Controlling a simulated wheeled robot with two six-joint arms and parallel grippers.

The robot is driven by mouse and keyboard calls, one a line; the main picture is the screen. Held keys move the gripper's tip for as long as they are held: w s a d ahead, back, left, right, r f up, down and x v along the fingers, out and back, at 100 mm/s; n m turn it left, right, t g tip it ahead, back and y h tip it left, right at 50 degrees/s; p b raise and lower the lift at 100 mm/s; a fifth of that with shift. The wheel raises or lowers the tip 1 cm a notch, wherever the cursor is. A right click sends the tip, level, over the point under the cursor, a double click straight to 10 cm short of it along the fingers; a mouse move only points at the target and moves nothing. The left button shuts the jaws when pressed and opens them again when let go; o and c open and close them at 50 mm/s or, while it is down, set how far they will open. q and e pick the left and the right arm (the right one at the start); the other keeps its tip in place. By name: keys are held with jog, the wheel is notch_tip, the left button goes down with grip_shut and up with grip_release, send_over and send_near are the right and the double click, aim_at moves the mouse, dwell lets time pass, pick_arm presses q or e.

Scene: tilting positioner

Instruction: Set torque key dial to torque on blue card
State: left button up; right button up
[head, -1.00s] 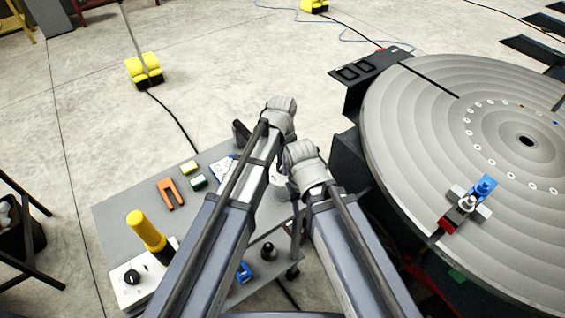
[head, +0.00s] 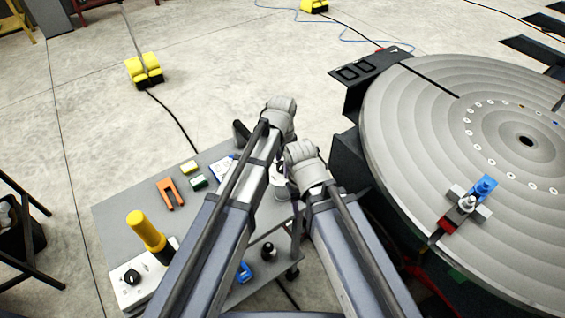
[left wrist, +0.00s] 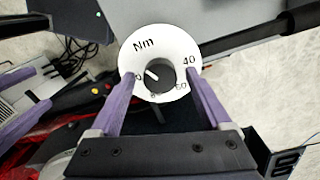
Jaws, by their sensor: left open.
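The torque key's dial (left wrist: 158,47) fills the middle of the left wrist view, a white disc marked Nm, 40 and 60. Its black knob (left wrist: 163,75) has a white pointer aimed to the upper left. My left gripper (left wrist: 166,78) is open, its purple fingers on either side of the knob and apart from it. In the head view a white round part (head: 280,191) shows between my arms. A blue and white card (head: 221,168) lies on the trolley, partly hidden by my left arm; its text is unreadable. Purple finger-like parts show at the wrist view's left edge; my right gripper's jaws are unclear.
The grey trolley (head: 120,213) holds an orange clamp-like part (head: 171,193), yellow and green blocks, a white box with a black knob (head: 132,277), and a yellow-handled tool (head: 146,230). A large round turntable (head: 410,130) stands close on the right.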

aim_at(282, 165)
pick_arm(q)
jog(key=shift+r, duration=0.1)
notch_tip(282, 165, up, 8)
jog(key=p, duration=0.8)
jog(key=shift+f, duration=0.2)
jog(key=s+a+n, duration=0.5)
jog(key=a+n, duration=0.2)
jog(key=a, duration=0.1)
jog(key=s+a+n, duration=0.6)
jog(key=a+n, duration=0.1)
jog(key=a, duration=0.2)
jog(key=s+d+f+m+y+b, duration=0.1)
jog(key=s+d+f+m+b, duration=0.3)
jog(key=d+f+b, duration=0.7)
jog(key=shift+s+d+f+b, duration=0.15)
jog(key=shift+s+f+b, duration=0.3)
jog(key=shift+s+b, duration=0.25)
